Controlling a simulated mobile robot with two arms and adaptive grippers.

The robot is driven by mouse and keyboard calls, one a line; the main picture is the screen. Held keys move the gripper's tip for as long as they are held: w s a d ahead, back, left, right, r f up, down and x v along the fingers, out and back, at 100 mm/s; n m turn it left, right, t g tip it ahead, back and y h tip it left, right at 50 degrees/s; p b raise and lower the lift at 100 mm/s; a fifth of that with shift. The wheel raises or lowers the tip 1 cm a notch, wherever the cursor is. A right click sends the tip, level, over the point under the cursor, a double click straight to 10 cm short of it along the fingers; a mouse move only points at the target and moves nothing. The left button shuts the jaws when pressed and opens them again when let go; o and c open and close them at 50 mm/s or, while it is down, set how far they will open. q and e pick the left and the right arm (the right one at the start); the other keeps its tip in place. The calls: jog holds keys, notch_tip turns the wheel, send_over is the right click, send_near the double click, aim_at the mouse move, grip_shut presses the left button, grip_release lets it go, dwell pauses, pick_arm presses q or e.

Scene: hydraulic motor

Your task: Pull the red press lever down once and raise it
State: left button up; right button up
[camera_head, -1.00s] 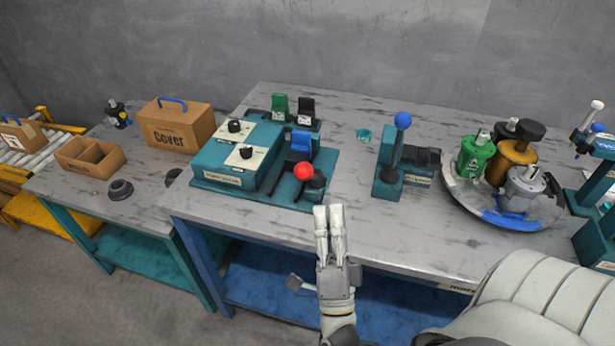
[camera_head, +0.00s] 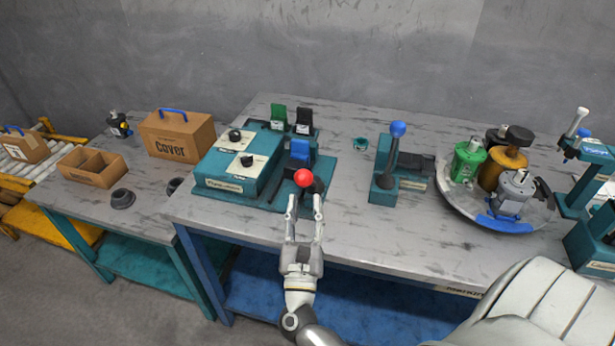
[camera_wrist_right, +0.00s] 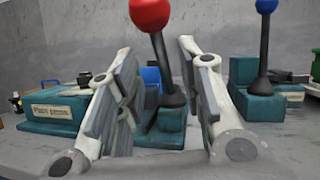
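The red press lever has a red ball knob (camera_head: 304,178) on a dark stem, on the teal press base (camera_head: 228,190) on the main bench. In the right wrist view its red ball (camera_wrist_right: 150,12) and dark stem (camera_wrist_right: 166,70) show between my fingers, a little beyond them. My right gripper (camera_head: 305,205) is open and empty, just in front of the lever at the bench's front edge. The fingers (camera_wrist_right: 160,80) stand apart on both sides of the lever in the wrist view; I see no contact. My left gripper is not in view.
A blue-knobbed lever (camera_head: 397,130) stands to the right, then a round tray (camera_head: 451,204) of motor parts. Green and black holders (camera_head: 278,117) are behind the press. A Cover box (camera_head: 176,133) sits on the left table. Bare bench top lies right of the press.

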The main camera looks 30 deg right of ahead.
aim_at(308, 180)
jog(key=p+x, duration=0.1)
jog(key=x, duration=0.5)
jog(key=shift+r+p, duration=0.15)
jog(key=shift+p, duration=0.15)
jog(key=shift+w+d+r, duration=0.1)
jog(key=shift+w+d, duration=0.2)
jog(key=shift+w, duration=0.05)
grip_shut()
